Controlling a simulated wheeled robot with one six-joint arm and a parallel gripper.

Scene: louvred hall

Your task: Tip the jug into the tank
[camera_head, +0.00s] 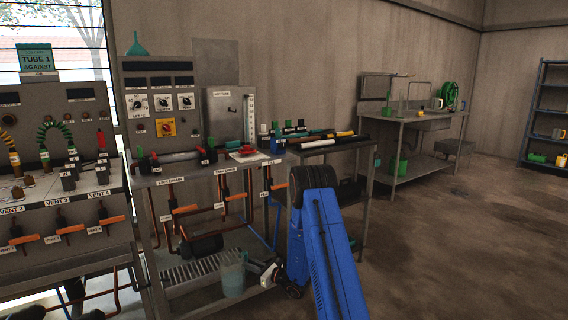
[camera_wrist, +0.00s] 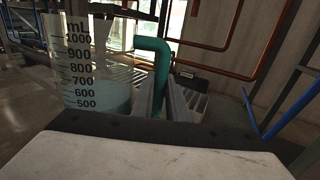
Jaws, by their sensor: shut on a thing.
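The jug (camera_head: 232,274) is a clear measuring jug with a teal handle, low in front of the pipe bench. In the wrist view the jug (camera_wrist: 88,62) shows mL marks up to 1000 and bluish liquid between about 600 and 700. It looks nearly upright. My gripper (camera_head: 262,270) is to the right of the jug, and in the wrist view my gripper (camera_wrist: 165,100) is shut on the teal handle. A grey box (camera_head: 224,116) with a scaled gauge on its right side stands on the bench top and looks like the tank; its opening is not visible.
A ribbed lower shelf (camera_head: 195,270) lies by the jug. Copper pipes with orange-handled valves (camera_head: 184,209) run above it. A side table (camera_head: 325,143) with tools stands right of the bench. A sink bench (camera_head: 405,118) is farther off. The floor (camera_head: 450,240) at right is clear.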

